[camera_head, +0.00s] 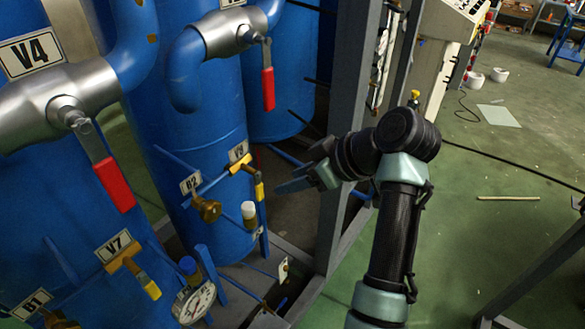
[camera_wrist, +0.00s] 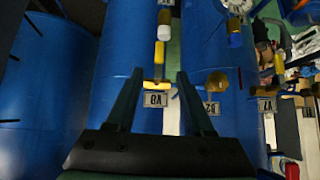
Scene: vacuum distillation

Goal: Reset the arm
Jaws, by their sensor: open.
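I cannot tell the exact gap between fingertips and valve.
Blue vessels (camera_head: 200,110) fill the left side, with red-handled valves (camera_head: 268,88), a brass B2 knob (camera_head: 208,209), a V7 valve (camera_head: 127,262) and a pressure gauge (camera_head: 194,302). A grey frame post (camera_head: 333,215) stands beside my arm. Green floor (camera_head: 480,160) lies open at right.

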